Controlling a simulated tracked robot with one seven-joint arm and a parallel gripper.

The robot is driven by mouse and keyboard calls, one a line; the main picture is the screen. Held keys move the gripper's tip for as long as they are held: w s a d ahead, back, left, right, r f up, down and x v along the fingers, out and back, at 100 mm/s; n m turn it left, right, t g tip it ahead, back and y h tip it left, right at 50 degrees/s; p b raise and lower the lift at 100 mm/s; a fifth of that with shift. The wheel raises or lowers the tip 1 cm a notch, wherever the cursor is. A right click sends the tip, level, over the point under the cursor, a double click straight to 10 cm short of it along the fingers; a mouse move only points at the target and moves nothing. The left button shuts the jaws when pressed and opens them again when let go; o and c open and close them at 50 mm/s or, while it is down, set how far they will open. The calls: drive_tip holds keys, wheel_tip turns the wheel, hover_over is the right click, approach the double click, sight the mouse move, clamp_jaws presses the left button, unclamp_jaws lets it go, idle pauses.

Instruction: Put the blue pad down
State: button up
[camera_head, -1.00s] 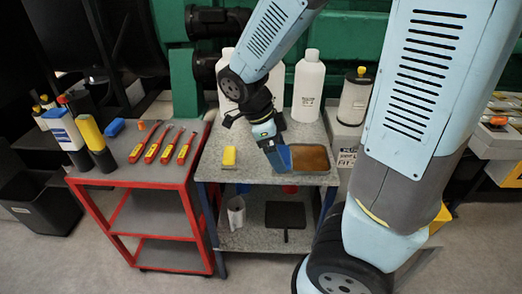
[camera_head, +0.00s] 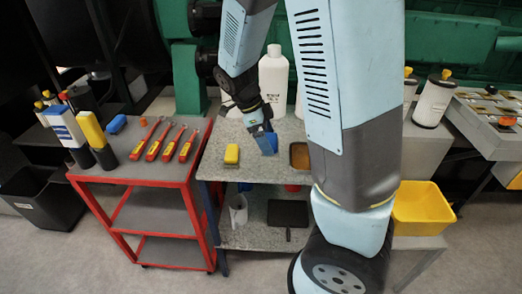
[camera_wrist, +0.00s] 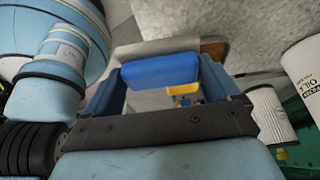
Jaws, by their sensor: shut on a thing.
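The blue pad (camera_wrist: 160,70) is held between the two fingers of my gripper (camera_wrist: 165,85) in the wrist view. In the head view my gripper (camera_head: 262,135) is over the grey speckled table, with the blue pad (camera_head: 268,144) at its tip. I cannot tell whether the pad touches the table top. A yellow block (camera_head: 231,154) sits on the table to the left of the gripper. A brown tray (camera_head: 299,155) lies to the right, partly hidden by my arm.
A red cart (camera_head: 150,178) at left carries several red-yellow tools, and another blue block (camera_head: 116,124). White bottles (camera_head: 273,82) stand behind my gripper. A yellow bin (camera_head: 423,208) is at right. The table's front left is clear.

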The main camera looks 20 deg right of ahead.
drive_tip(key=w+f, duration=0.2)
drive_tip(key=f, duration=0.1)
drive_tip(key=w+f, duration=0.3)
drive_tip(key=shift+w+d, duration=0.1)
drive_tip(key=shift+d, duration=0.05)
drive_tip(key=shift+f, duration=1.6)
drive_tip(key=o, duration=0.9)
